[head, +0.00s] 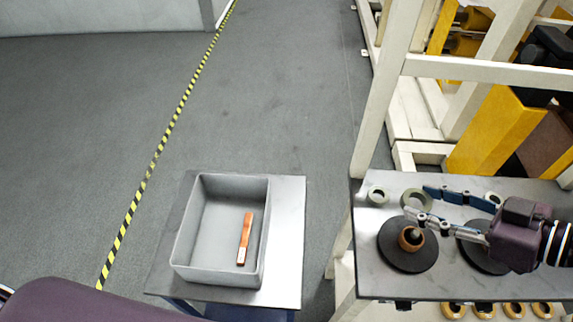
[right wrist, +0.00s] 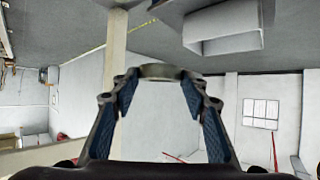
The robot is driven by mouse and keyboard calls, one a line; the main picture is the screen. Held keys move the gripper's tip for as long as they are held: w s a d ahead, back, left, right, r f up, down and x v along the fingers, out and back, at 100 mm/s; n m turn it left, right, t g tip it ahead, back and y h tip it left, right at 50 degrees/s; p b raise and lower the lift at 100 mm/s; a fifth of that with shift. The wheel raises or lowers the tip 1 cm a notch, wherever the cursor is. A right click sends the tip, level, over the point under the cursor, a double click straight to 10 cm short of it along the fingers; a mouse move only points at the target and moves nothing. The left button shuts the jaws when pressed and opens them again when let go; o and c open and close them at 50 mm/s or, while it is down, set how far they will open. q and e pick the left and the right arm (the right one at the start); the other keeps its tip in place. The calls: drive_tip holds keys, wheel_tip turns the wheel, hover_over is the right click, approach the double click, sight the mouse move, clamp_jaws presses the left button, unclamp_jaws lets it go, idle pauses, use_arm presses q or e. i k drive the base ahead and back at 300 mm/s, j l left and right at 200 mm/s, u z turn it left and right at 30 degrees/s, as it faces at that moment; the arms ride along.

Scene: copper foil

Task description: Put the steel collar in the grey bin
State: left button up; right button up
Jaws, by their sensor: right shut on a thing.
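The grey bin (head: 185,222) stands open on a small table at the centre left. My right gripper (head: 418,202) reaches in from the right over the bench and is shut on a grey metal ring, the steel collar (head: 413,193). In the right wrist view the collar (right wrist: 160,71) shows edge-on between the two fingertips (right wrist: 160,82). It looks held clear of the bench, to the right of the bin. My left gripper is not in view.
A white upright post (head: 378,110) rises behind the bench's left end.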

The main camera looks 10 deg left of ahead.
sight(214, 235)
drive_tip(key=u, duration=1.35)
drive_tip(key=k+l+u, duration=0.2)
drive_tip(key=l+u, duration=0.15)
drive_tip(key=k+l+u, duration=0.25)
drive_tip(key=l+u, duration=0.15)
drive_tip(key=l, duration=0.15)
